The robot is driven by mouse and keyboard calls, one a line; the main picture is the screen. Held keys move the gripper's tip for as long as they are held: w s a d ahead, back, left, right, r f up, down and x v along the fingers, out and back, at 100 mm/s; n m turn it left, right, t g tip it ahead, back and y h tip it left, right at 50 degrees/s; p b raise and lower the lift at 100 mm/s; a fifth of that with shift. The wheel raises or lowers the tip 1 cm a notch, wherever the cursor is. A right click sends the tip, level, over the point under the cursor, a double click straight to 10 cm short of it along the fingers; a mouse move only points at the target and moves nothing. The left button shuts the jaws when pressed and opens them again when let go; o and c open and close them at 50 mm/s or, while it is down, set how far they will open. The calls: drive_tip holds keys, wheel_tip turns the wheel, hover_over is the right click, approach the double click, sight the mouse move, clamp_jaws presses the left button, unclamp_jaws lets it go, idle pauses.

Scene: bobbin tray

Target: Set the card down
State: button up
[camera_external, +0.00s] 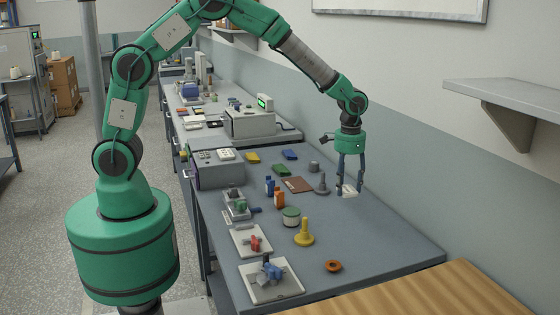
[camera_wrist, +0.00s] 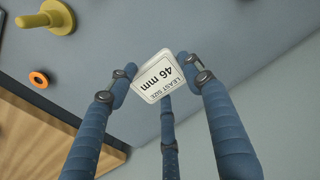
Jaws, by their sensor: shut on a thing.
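A small white card (camera_wrist: 162,76) printed "LEAST SIZE 46 mm" is between the fingertips of my gripper (camera_wrist: 160,84). In the wrist view the blue fingers close on its left and right edges, and a third finger shows behind it. In the outside view my gripper (camera_external: 350,189) points down over the right part of the grey bench (camera_external: 380,232), near its wall-side edge. The card (camera_external: 349,191) shows there low between the fingertips, close to the bench top. I cannot tell whether it touches the bench.
A grey spindle (camera_external: 322,185) and a brown plate (camera_external: 299,185) stand left of my gripper. A yellow spindle (camera_external: 304,234), an orange ring (camera_external: 333,266) and a green-topped bobbin (camera_external: 291,216) are nearer the front. The bench right of my gripper is clear; a wall shelf (camera_external: 510,98) juts out at right.

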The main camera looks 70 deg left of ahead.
drive_tip(key=shift+n, duration=0.5)
drive_tip(key=s+d+f, duration=0.1)
drive_tip(key=s+d, duration=0.3)
drive_tip(key=s+d+f+p, duration=0.1)
drive_tip(key=s+d+f, duration=0.1)
drive_tip(key=s+d, duration=0.3)
drive_tip(key=s+d+f, duration=0.1)
drive_tip(key=s+d, duration=0.4)
drive_tip(key=shift+d+f, duration=0.25)
drive_tip(key=shift+w, duration=0.1)
drive_tip(key=b, duration=0.2)
hover_over(378, 249)
drive_tip(key=shift+d+f, duration=0.1)
drive_tip(key=shift+f, duration=0.6)
drive_tip(key=shift+f+b, duration=0.3)
drive_tip(key=shift+f, duration=1.5)
drive_tip(key=shift+f, duration=0.1)
